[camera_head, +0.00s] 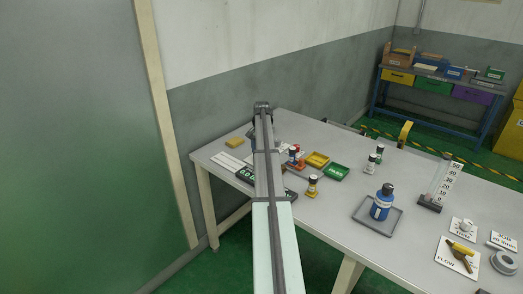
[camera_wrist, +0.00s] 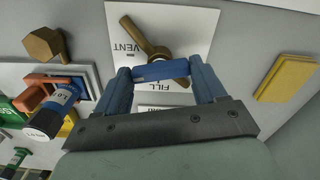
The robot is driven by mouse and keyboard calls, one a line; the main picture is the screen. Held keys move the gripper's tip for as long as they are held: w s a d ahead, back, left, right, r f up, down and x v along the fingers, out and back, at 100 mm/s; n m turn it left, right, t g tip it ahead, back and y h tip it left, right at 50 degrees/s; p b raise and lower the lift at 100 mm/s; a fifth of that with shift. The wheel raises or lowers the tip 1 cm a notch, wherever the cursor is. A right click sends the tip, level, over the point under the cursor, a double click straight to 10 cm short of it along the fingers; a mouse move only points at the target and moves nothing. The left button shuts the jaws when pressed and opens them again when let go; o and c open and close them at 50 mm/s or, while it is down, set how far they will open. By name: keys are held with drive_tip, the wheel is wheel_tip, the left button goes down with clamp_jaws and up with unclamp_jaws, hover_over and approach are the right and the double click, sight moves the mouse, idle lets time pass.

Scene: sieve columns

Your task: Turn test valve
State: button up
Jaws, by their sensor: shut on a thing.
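In the wrist view, the test valve is a brown lever (camera_wrist: 146,38) on a round hub, on a white plate (camera_wrist: 190,30) marked VENT and FILL. The lettering appears upside down. A blue bar (camera_wrist: 160,71), apparently the lever's grip, lies crosswise between the blue fingers of my gripper (camera_wrist: 162,76). My gripper is shut on this blue grip, one finger at each end. The lever slants from the upper left of the plate toward the fingers. In the head view, my arm hides the gripper and most of the valve.
A bottle with a blue label (camera_wrist: 62,98) and a brown hexagonal piece (camera_wrist: 45,45) lie left of the gripper. A yellow block (camera_wrist: 287,78) is at right.

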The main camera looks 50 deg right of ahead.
drive_tip(key=n, duration=1.1)
drive_tip(key=shift+n, duration=2.1)
drive_tip(key=o, duration=1)
drive_tip(key=shift+o, duration=0.2)
drive_tip(key=shift+r, duration=0.1)
wheel_tip(320, 180, up, 14)
drive_tip(key=shift+a+f, duration=0.1)
drive_tip(key=shift+f, duration=0.1)
